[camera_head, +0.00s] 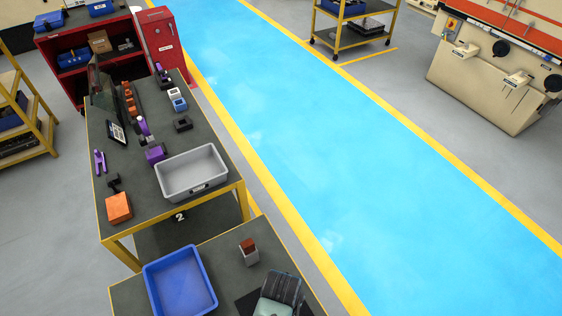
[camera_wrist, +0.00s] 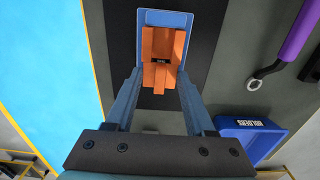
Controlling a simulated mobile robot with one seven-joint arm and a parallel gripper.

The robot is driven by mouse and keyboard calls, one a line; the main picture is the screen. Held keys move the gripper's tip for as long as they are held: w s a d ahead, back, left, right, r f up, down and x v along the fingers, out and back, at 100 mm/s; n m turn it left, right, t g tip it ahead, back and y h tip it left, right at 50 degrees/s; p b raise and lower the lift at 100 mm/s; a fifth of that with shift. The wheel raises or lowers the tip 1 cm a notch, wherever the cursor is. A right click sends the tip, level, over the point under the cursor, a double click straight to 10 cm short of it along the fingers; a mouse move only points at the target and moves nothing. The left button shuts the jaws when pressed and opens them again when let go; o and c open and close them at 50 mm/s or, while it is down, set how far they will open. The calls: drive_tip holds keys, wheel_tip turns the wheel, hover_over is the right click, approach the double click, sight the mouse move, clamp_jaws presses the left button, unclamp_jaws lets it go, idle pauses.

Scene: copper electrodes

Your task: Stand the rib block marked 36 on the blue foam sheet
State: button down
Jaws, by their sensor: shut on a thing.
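My gripper (camera_wrist: 160,82) is shut on an orange-brown copper rib block (camera_wrist: 163,45), which fills the space between the two blue-grey fingers in the wrist view. A small dark mark shows near the block's middle, too small to read. The block is over the blue foam sheet (camera_wrist: 148,18), a blue rectangle with a lighter edge on a black mat (camera_wrist: 120,60). I cannot tell whether the block touches the sheet. In the head view my gripper (camera_head: 280,295) shows at the bottom edge above the bench; the block and sheet are not visible there.
A blue tray (camera_head: 152,287) stands left on the bench; it also shows in the wrist view (camera_wrist: 277,141). A brown-topped grey piece (camera_head: 249,255) stands beyond my gripper. A purple-handled tool (camera_wrist: 298,32) lies near the mat. A grey bin (camera_head: 222,191) and several parts occupy the farther table.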

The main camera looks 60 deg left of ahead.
drive_tip(key=shift+c, duration=1.3)
unclamp_jaws()
drive_tip(key=shift+f, duration=0.1)
wheel_tip(320, 180, up, 12)
drive_tip(key=shift+r+b, duration=0.2)
drive_tip(key=shift+b, duration=0.2)
